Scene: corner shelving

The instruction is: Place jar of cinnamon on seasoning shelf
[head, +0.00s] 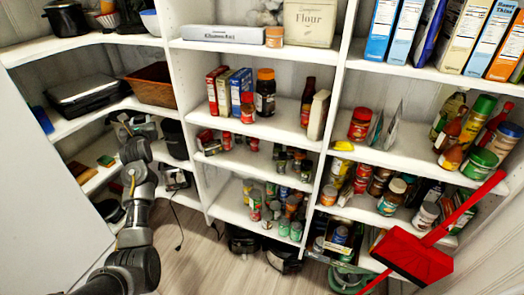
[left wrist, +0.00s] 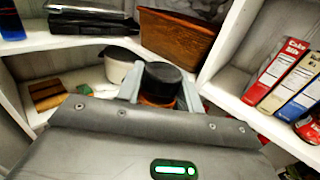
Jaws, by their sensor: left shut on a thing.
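My left gripper (left wrist: 160,92) is shut on a jar of cinnamon (left wrist: 161,82) with a black lid and orange-brown body. In the left wrist view the jar stands roughly upright between the two fingers, its lower part hidden by the gripper body. In the head view my left gripper (head: 133,124) is in front of the left corner shelves; the jar cannot be made out clearly there. A middle-column shelf (head: 232,165) holds small seasoning jars, to the right of the gripper. My right gripper is not in view.
A brown basket (head: 152,86) and a black appliance (head: 82,90) sit on the left shelf. A white-and-black pot (left wrist: 122,62) is just behind the gripper. A vertical divider (head: 188,110) separates the corner from the middle column. A red long-handled object (head: 415,262) is at the right.

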